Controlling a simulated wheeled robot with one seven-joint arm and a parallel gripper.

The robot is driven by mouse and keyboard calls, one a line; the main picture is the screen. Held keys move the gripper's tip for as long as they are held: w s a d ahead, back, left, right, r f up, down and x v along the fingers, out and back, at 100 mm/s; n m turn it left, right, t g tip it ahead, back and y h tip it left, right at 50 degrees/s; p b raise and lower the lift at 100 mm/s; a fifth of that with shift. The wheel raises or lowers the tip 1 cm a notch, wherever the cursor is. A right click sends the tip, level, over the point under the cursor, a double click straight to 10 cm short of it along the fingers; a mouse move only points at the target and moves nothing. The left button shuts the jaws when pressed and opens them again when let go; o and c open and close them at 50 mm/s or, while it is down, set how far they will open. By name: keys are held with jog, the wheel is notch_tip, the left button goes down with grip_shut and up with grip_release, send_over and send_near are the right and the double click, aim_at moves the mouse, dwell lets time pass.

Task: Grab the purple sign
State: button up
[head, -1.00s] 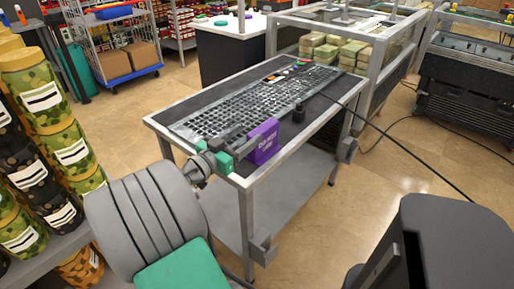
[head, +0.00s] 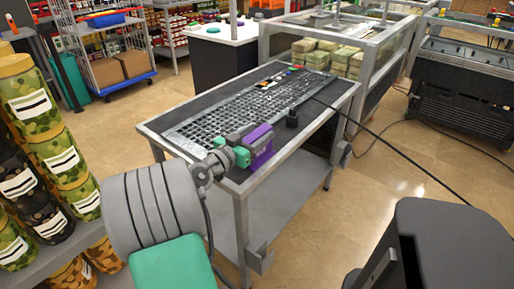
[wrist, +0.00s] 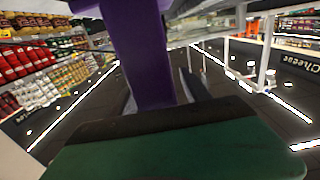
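The purple sign (head: 262,158) stands upright near the front right edge of the metal workbench. My gripper (head: 250,137) is at the sign, and its grey fingers cover part of the sign's face. In the wrist view the purple sign (wrist: 145,55) rises close in front of the palm, between the two dark fingers (wrist: 160,98). It is not clear whether the fingers press on it. The sign's lettering is mostly hidden.
The workbench (head: 153,137) carries a perforated grey plate (head: 235,110) and a small black knob (head: 292,119). A black cable runs off to the right. Camouflage canisters (head: 30,95) are stacked at the left. A glass case with stacked bundles (head: 320,58) stands behind.

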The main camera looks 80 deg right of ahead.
grip_shut()
dwell(0.4)
